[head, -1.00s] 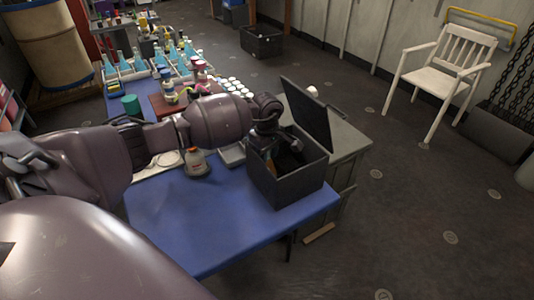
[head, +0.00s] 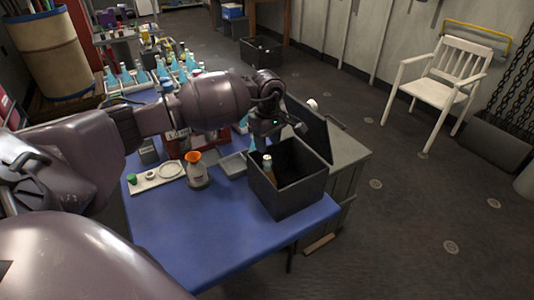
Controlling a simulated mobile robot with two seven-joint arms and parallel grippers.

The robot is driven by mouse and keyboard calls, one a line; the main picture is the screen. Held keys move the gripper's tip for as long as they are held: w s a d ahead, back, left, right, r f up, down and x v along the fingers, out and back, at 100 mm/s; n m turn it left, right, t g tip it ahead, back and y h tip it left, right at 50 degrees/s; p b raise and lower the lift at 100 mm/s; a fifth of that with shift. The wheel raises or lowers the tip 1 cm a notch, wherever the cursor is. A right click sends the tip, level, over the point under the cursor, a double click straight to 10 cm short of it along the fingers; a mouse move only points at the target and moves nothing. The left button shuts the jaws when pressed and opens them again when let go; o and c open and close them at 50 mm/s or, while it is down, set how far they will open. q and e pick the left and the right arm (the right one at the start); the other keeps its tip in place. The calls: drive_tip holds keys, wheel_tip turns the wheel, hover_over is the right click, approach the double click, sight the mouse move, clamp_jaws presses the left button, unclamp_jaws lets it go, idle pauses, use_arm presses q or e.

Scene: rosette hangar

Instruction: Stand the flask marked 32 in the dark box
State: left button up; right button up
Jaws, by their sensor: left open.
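The dark box (head: 287,198) stands on the right end of the blue table with its lid (head: 308,130) raised at the back. A flask (head: 267,168) with a pale top and amber-brown body stands roughly upright inside, near the box's left wall. Its lower part is hidden by the wall, and no number can be read on it. My left gripper (head: 287,130) is open and empty above the box's back part, apart from the flask. My right gripper is out of view.
On the blue table (head: 215,235), a grey flask with an orange top (head: 196,172) stands left of the box, near a shallow grey tray (head: 234,165) and a white rack (head: 157,174). Blue bottles (head: 140,72) crowd the far end. The table's front is clear.

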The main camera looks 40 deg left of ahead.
use_arm(q)
drive_tip(key=shift+r, duration=1.3)
